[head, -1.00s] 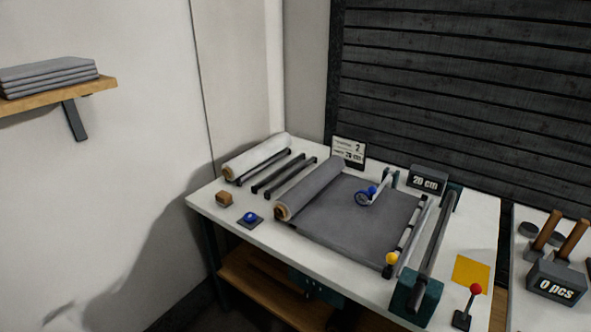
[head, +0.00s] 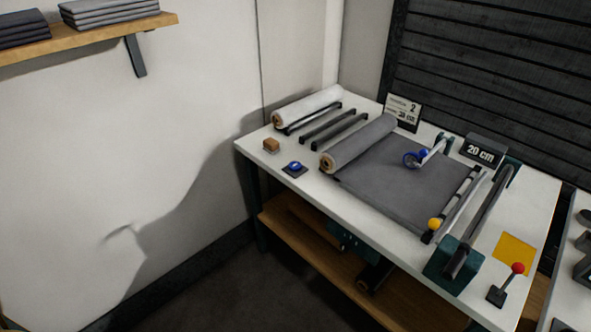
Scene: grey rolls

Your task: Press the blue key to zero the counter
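The blue key (head: 295,166) is a round blue button on a small dark square plate, near the left front edge of the white table. The counter display (head: 481,151) at the back of the table reads "20 cm". Neither of my grippers is in view.
A shelf (head: 95,37) with folded cloth is on the left wall. Floor before the table is clear.

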